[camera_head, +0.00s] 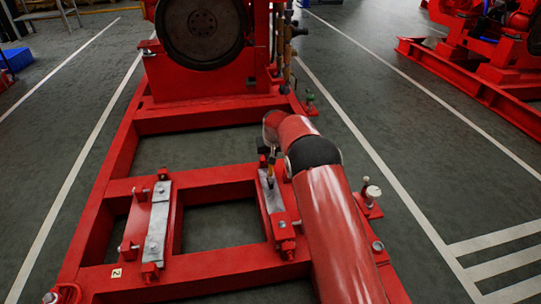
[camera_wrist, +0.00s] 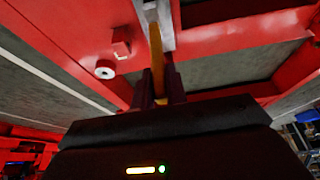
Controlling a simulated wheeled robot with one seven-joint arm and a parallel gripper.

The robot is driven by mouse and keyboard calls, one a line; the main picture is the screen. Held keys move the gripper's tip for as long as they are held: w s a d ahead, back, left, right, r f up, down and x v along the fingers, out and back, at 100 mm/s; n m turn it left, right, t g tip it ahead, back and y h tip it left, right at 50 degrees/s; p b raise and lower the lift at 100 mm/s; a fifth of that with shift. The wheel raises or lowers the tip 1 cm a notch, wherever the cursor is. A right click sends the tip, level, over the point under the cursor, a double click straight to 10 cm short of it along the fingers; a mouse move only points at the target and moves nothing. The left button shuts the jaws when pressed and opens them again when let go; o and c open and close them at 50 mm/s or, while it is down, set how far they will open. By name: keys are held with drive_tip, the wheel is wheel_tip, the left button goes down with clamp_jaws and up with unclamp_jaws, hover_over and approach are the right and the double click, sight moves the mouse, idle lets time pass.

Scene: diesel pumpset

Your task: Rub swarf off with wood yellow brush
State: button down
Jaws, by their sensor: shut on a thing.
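The yellow wooden brush (camera_wrist: 157,52) is upright between my gripper's fingers (camera_wrist: 158,86) in the wrist view, its far end over a grey metal plate (camera_wrist: 166,14). In the head view my gripper (camera_head: 268,157) is small and partly hidden by my arm. The brush (camera_head: 271,168) points down at the right-hand grey plate (camera_head: 271,192) on the red frame. I cannot tell whether its tip touches the plate. A second grey plate (camera_head: 156,232) lies on the left of the frame. No swarf can be made out.
The red pumpset frame (camera_head: 215,266) has open gaps between its beams. A large dark flywheel (camera_head: 201,28) stands at its far end. Bolts and small brackets (camera_head: 284,228) stick up around the plates. Another red pumpset (camera_head: 480,62) stands at the right; the floor between is clear.

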drive_tip(key=shift+f+b, duration=0.45)
drive_tip(key=shift+f, duration=0.4)
idle(0.3)
drive_tip(key=s+d+b, duration=0.2)
drive_tip(key=s+b, duration=0.1)
drive_tip(key=s, duration=0.8)
idle(2.8)
drive_tip(key=shift+w+d, duration=0.1)
